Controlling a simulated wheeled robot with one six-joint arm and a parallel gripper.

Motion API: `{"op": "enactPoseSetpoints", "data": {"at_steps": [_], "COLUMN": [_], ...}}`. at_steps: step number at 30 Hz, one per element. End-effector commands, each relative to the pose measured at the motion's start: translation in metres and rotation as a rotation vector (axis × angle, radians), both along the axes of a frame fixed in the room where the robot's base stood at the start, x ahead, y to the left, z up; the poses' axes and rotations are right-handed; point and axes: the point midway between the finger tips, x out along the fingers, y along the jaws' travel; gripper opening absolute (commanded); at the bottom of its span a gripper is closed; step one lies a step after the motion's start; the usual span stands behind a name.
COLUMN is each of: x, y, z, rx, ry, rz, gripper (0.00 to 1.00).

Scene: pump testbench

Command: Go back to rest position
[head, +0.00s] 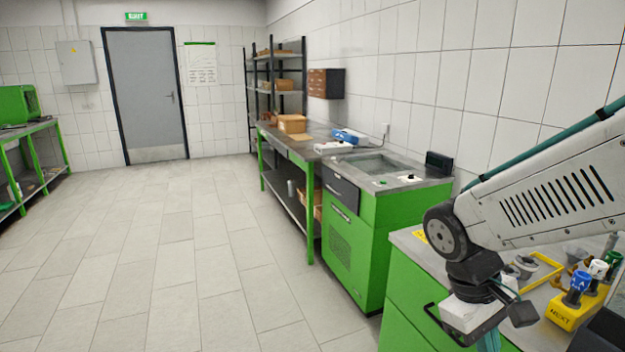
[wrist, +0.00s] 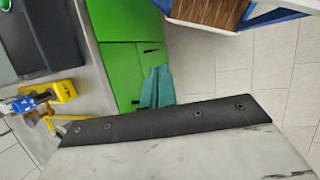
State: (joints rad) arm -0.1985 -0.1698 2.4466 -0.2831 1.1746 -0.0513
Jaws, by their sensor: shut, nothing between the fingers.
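My gripper (head: 489,343) is at the bottom right of the head view, at the end of my white arm, in front of the near green bench. Its fingertips run toward the lower picture edge. In the wrist view the teal fingers (wrist: 156,87) are together with nothing between them. They point at the green cabinet front. I see no marker for a rest position.
The near bench (head: 405,241) carries a yellow stand (head: 569,312) with blue-, white- and green-topped parts, and a yellow tray (head: 541,268). A green sink cabinet (head: 372,250) stands beyond. The tiled floor (head: 150,260) at left is clear.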

Motion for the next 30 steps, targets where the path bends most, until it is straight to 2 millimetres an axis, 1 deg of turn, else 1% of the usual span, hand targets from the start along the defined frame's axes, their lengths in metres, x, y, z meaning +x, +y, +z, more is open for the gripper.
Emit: {"op": "enactPoseSetpoints", "data": {"at_steps": [1,6,9,12,15,19,30], "x": [-0.012,-0.048,-0.065,-0.076,-0.082,-0.085,-0.085], "y": [0.000,0.006,0.009,0.008,0.004,0.000,-0.001], "z": [0.012,0.041,0.055,0.067,0.076,0.085,0.086], "rx": [0.038,0.163,0.228,0.270,0.283,0.287,0.286], "ry": [-0.041,-0.150,-0.221,-0.292,-0.352,-0.398,-0.405], "rz": [-0.062,-0.237,-0.307,-0.346,-0.364,-0.376,-0.383], "gripper": [0.00,0.00,0.00,0.00,0.00,0.00,0.00]}}
